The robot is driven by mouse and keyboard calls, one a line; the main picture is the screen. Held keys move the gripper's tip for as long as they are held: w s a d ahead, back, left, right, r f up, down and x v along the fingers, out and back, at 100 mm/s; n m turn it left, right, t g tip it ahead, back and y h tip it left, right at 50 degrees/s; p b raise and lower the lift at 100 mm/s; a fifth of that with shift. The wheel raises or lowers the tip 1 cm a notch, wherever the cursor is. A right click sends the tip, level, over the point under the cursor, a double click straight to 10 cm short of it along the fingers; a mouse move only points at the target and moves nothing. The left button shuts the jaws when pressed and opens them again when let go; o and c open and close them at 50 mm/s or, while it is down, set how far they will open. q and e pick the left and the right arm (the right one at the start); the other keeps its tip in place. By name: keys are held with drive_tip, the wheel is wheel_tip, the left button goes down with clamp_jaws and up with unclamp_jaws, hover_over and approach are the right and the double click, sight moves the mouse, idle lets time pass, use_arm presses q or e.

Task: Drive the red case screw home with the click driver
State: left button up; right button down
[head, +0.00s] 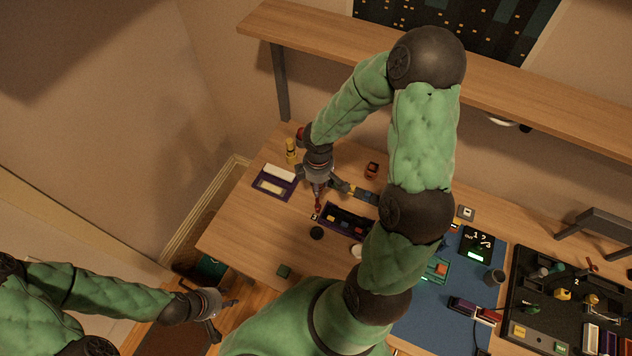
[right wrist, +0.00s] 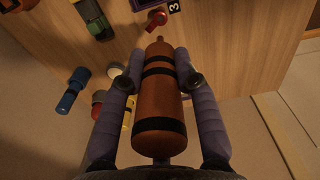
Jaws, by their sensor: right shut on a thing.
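The click driver (right wrist: 160,105), an orange-brown cylinder with black bands, lies between the two fingers of my right gripper (right wrist: 160,62), which is shut on it. Its narrow tip points at a small red piece (right wrist: 156,19), which looks like the red case screw, beside a tag marked 3 (right wrist: 174,6). A small gap seems to show between tip and red piece. In the head view my right gripper (head: 318,184) holds the driver (head: 319,202) upright over the table, left of the dark purple case (head: 348,220). My left gripper (head: 224,320) is open and empty beyond the table's left front edge.
A purple tray with pale cards (head: 276,182) and a yellow stacked piece (head: 291,150) stand left of my right gripper. A blue mat (head: 425,327) and black tool board (head: 540,336) fill the right.

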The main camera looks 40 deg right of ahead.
drive_tip(key=b, duration=0.6)
hover_over(318, 207)
drive_tip(key=shift+w+d+f, duration=0.1)
drive_tip(key=shift+w+f, duration=0.05)
drive_tip(key=shift+f, duration=1.4)
drive_tip(key=shift+w+f, duration=0.1)
drive_tip(key=shift+f, duration=1.45)
drive_tip(key=shift+f+b, duration=0.35)
drive_tip(key=shift+f, duration=0.05)
drive_tip(key=shift+s+f, duration=0.2)
idle(0.7)
drive_tip(key=shift+r, duration=0.1)
drive_tip(key=shift+w+r+p, duration=0.15)
drive_tip(key=shift+r+p, duration=0.2)
drive_tip(key=shift+r, duration=0.1)
drive_tip(key=shift+r+p, duration=2.05)
drive_tip(key=shift+r, duration=0.55)
